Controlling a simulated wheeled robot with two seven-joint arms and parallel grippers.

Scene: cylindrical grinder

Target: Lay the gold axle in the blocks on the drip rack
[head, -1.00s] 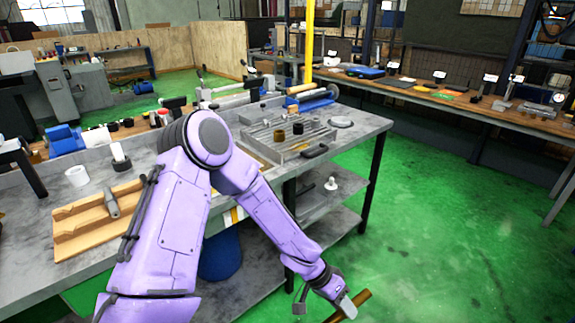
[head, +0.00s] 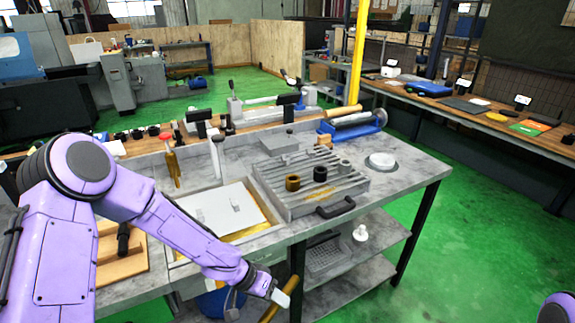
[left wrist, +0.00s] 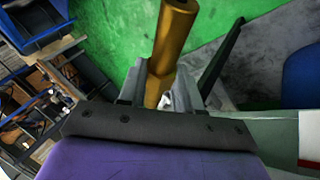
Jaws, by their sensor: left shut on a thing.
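My left gripper (head: 281,297) is low in front of the bench, at the bottom middle of the head view. It is shut on the gold axle (head: 291,284), which slants and is partly hidden by the fingers. In the left wrist view the axle (left wrist: 173,45) sticks out beyond the fingers (left wrist: 158,95) over green floor. The drip rack (head: 273,178) is a grey ribbed tray on the bench, above and beyond the gripper. Small grey blocks (head: 345,165) stand on it; their shape is too small to tell. My right gripper is out of view.
A lower shelf (head: 345,270) is under the bench. Green floor is free at right.

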